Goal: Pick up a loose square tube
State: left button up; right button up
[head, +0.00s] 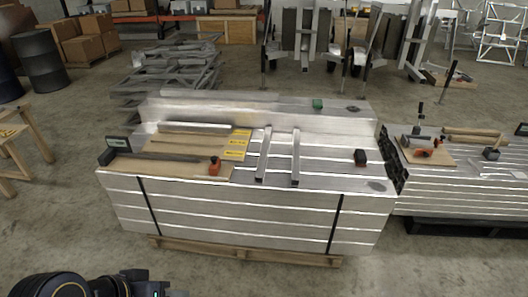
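Two loose grey square tubes lie side by side on top of the strapped aluminium stack: the left tube (264,155) and the right tube (296,158). They run front to back, slightly apart, with their near ends close to the stack's front edge. A brighter bar (195,128) lies crosswise behind the brown board; I cannot tell if it is a loose tube. My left gripper (150,286) shows only partly at the bottom left edge, in front of the stack and apart from the tubes. Its fingers are not clear. My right gripper is out of view.
The stack (240,215) sits on a wooden pallet (245,252). A second stack (450,200) stands right. Floor in front is clear.

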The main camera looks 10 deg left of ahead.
aim_at(262, 163)
jog(key=u, duration=0.45)
jog(key=i+u, duration=0.3)
jog(key=i+l+u, duration=0.25)
jog(key=i, duration=0.2)
jog(key=i+l+u, duration=0.3)
jog(key=i+l, duration=0.25)
jog(key=i, duration=0.2)
jog(key=i+l, duration=0.25)
jog(key=i, duration=0.2)
